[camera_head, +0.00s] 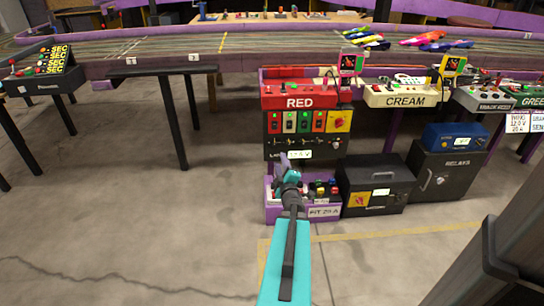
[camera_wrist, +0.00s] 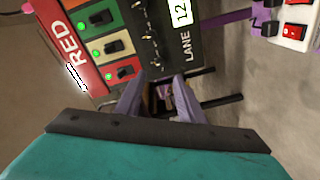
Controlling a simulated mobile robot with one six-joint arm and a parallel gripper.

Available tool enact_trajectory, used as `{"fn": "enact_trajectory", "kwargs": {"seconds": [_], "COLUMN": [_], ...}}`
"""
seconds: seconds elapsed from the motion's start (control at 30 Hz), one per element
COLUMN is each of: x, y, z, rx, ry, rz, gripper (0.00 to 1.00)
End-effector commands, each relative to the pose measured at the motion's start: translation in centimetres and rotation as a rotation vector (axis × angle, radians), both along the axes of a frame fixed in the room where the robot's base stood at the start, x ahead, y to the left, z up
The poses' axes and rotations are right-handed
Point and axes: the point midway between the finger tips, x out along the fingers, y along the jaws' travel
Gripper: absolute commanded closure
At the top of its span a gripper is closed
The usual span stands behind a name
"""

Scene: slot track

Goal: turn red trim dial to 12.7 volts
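The RED station (camera_head: 300,102) stands at the track edge in the head view. Under its sign is a row of coloured switch plates. Below them is a black lane panel (camera_head: 275,148) with small controls and a lit white readout (camera_head: 299,154). A pale round knob (camera_head: 336,144) at the panel's right may be the trim dial; I cannot tell for sure. The wrist view shows the panel turned sideways, with the readout (camera_wrist: 181,12) cut off after "12". My gripper (camera_wrist: 157,98) is open and empty, fingers apart, below the panel's face in the picture. The dial is not clear there.
A purple pit bin (camera_head: 322,212) with coloured parts sits below the panel. A black case (camera_head: 375,185) and the relays box (camera_head: 445,172) stand to its right. The CREAM station (camera_head: 402,98) is beside the RED one. Open floor lies to the left.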

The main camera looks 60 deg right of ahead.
Motion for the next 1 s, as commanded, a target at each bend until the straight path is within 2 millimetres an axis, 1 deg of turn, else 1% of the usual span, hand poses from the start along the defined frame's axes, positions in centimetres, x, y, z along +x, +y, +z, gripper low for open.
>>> {"fn": "enact_trajectory", "kwargs": {"seconds": [0.03,1.0], "x": [0.1,1.8], "y": [-0.1,-2.0], "z": [-0.3,-0.3], "rx": [-0.001,0.000], "ry": [-0.001,0.000], "rz": [0.000,0.001], "gripper": [0.65,0.65]}}
